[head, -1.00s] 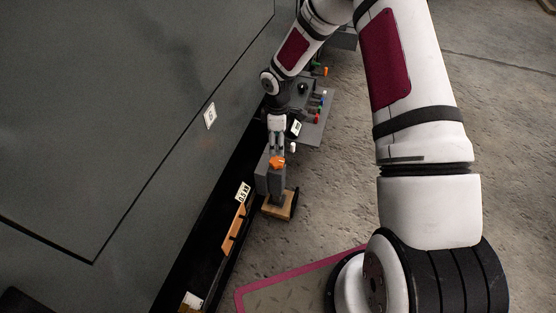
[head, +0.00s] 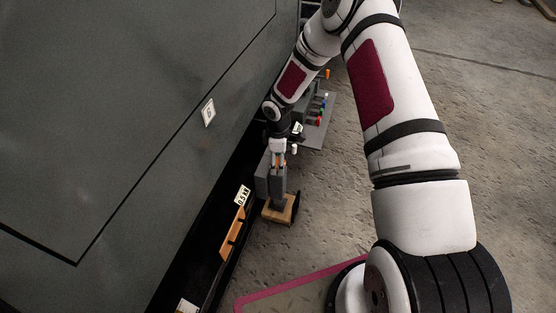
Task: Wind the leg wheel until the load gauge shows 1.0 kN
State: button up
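The leg (head: 275,185) is a grey upright block on a wooden pad (head: 282,209), beside the dark base of the large enclosure. Its orange wheel (head: 282,162) is on top and now mostly hidden by my gripper. My gripper (head: 279,161) points down with its fingers at the wheel. The fingers are too small to show whether they grip it. A small pale panel (head: 297,128) beside my wrist may be the load gauge, but I cannot read it. A white tag (head: 243,195) on the base carries small print, perhaps "0.5", not surely legible.
The grey enclosure wall (head: 120,100) fills the left, with a white label (head: 208,112). An orange-brown bar (head: 232,233) lies along its base. Behind the leg is a grey board (head: 317,125) with coloured knobs. Concrete floor to the right is open. A pink-edged mat (head: 290,287) lies in front.

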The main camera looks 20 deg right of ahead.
jog(key=c, duration=0.8)
jog(key=shift+m, duration=1.3)
jog(key=shift+c, duration=0.2)
jog(key=o, duration=1.2)
jog(key=shift+c, duration=0.2)
notch_tip(320, 180, up, 12)
